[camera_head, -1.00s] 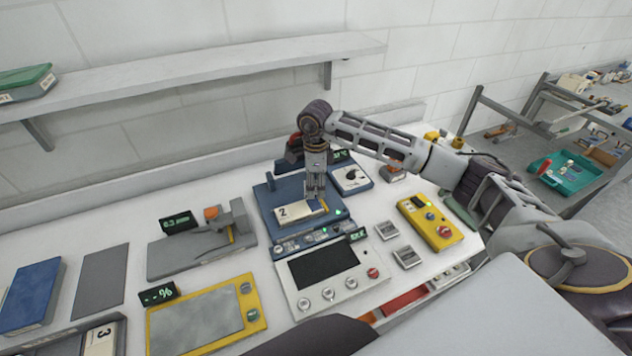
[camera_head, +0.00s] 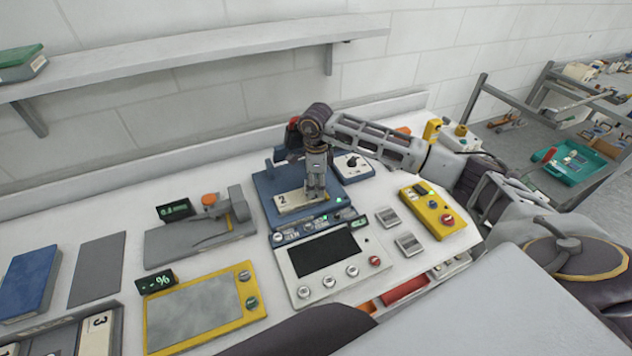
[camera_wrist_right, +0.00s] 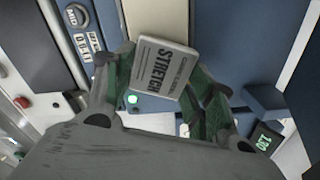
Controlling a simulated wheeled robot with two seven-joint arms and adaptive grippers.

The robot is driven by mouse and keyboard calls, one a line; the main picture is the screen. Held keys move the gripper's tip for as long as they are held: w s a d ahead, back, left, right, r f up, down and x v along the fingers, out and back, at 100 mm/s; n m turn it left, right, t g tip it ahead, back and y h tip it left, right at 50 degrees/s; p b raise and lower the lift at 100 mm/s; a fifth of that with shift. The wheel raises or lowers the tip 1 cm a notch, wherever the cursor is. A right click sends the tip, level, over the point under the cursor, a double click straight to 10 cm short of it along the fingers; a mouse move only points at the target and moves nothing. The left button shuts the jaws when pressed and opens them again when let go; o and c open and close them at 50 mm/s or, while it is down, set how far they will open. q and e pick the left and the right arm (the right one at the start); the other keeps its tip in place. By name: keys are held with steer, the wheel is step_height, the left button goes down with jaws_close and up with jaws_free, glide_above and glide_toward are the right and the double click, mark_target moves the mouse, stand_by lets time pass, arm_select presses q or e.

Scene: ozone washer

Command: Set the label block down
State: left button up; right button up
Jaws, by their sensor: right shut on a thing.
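My right gripper (camera_head: 316,194) points down over the blue machine (camera_head: 266,190) and touches or nearly touches a cream block marked 2 (camera_head: 292,202). In the right wrist view its green-padded fingers (camera_wrist_right: 168,92) are shut on the label block (camera_wrist_right: 163,72), a small pale block printed STRETCH. A cream strip (camera_wrist_right: 158,20), seemingly the block marked 2, shows just beyond it. I cannot tell whether the label block rests on anything. In the head view the fingers hide it. My left gripper is not in view.
A grey control panel (camera_head: 290,268) stands in front of the blue machine and a yellow control box (camera_head: 432,212) to its right. A grey fixture (camera_head: 170,245) and a yellow-framed plate (camera_head: 152,334) lie left. A wall shelf (camera_head: 190,62) runs behind.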

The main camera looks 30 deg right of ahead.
steer(key=shift+f+b, duration=0.5)
steer(key=shift+f, duration=0.1)
stand_by(0.7)
steer(key=o, duration=1.1)
